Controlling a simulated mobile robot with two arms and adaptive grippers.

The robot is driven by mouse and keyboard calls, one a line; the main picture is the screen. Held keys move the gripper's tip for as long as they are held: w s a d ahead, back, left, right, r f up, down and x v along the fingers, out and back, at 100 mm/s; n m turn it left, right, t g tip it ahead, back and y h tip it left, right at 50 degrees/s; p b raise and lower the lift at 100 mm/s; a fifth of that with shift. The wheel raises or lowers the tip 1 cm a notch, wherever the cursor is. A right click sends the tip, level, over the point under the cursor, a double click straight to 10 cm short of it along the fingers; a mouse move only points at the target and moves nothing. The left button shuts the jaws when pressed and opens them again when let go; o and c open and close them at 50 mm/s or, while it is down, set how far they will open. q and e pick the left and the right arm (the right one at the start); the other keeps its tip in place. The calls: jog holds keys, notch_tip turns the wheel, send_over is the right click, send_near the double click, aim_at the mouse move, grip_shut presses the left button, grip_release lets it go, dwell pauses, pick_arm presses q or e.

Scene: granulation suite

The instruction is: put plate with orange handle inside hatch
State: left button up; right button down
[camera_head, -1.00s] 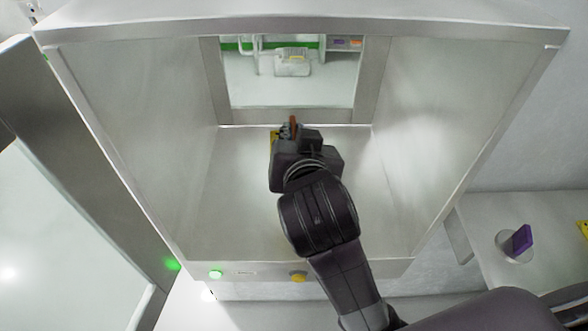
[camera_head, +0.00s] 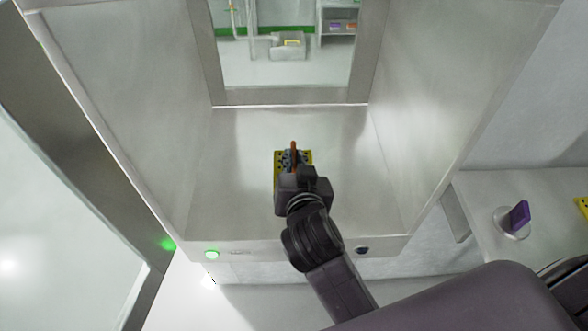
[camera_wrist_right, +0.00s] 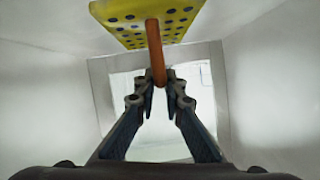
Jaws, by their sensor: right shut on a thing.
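The hatch is an open metal box whose bare floor (camera_head: 240,190) shows around my right arm. The yellow plate (camera_head: 279,170), dotted with holes, is within the hatch outline, in the middle and clear of both side walls. My right gripper (camera_head: 294,160) is shut on its orange handle (camera_head: 294,146). In the right wrist view the fingers (camera_wrist_right: 160,92) close on the end of the handle (camera_wrist_right: 154,50), and the plate (camera_wrist_right: 125,22) is at the handle's other end. I cannot tell whether the plate touches the floor. My left gripper is out of view.
A window (camera_head: 285,75) in the hatch's back wall shows a room beyond. A green-lit button (camera_head: 212,254) and a dark button (camera_head: 362,250) are on the front edge. An open door (camera_head: 110,170) is at left. A side table (camera_head: 480,190) at right holds a purple piece (camera_head: 519,214).

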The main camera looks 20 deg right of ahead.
notch_tip(320, 180, down, 4)
jog(key=shift+r, duration=0.25)
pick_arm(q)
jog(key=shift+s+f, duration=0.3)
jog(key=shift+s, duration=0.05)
pick_arm(e)
jog(key=c, duration=2.5)
grip_release()
jog(key=shift+f, duration=0.2)
jog(key=o, duration=0.5)
jog(key=shift+r, duration=0.15)
